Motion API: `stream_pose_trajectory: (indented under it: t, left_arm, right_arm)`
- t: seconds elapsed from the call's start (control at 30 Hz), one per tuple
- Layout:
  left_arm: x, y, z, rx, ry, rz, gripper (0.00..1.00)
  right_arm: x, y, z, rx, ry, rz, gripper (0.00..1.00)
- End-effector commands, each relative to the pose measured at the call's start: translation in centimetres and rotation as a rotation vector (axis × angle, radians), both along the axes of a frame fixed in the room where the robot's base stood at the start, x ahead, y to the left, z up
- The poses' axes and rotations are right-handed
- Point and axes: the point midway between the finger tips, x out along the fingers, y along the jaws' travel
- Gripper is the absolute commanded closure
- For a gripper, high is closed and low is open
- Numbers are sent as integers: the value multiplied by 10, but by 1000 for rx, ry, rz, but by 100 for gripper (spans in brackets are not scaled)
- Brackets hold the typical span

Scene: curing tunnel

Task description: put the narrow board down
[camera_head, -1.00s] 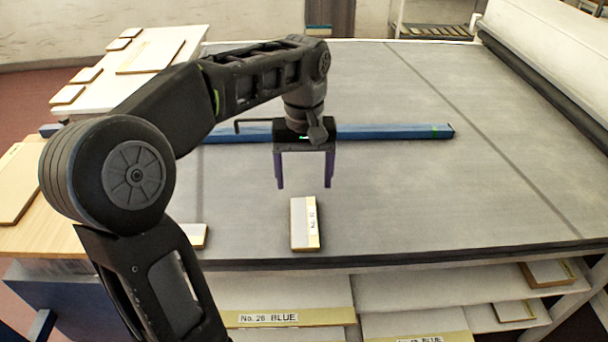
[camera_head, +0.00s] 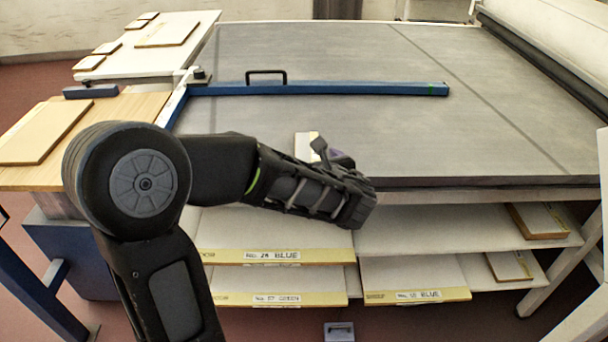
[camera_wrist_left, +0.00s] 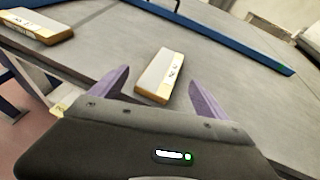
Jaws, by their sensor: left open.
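A narrow pale board (camera_head: 303,144) with a yellowish labelled edge lies flat on the grey tabletop near its front edge, partly hidden by my left arm in the head view. It shows whole in the left wrist view (camera_wrist_left: 157,75). My left gripper (camera_head: 341,158) is mostly hidden behind its own forearm in the head view. In the left wrist view its purple fingers (camera_wrist_left: 159,80) are apart, one to each side of the board in the picture, with visible gaps. Nothing is held. Contact with the board does not show. My right gripper is in neither view.
A blue bar (camera_head: 330,89) with a handle crosses the table behind the board. Another labelled board (camera_wrist_left: 38,27) lies at the left in the wrist view. Shelves with labelled boards (camera_head: 275,256) sit below the front edge. The tabletop to the right is clear.

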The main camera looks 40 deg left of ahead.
Motion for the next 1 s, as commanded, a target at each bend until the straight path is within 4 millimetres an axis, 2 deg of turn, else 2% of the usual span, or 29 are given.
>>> stream_pose_trajectory:
  t: [0.1, 0.37, 0.7, 1.0]
  left_arm:
    - [4, -7, -2, 51, 32, -58, 14]
    - [5, -7, -1, 53, 31, -59, 14]
    - [21, 12, -9, 51, 30, -57, 14]
    - [22, 13, -10, 51, 30, -57, 14]
  right_arm:
    - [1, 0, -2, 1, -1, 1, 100]
    - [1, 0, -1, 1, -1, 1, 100]
    - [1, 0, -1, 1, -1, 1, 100]
    - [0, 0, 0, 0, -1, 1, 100]
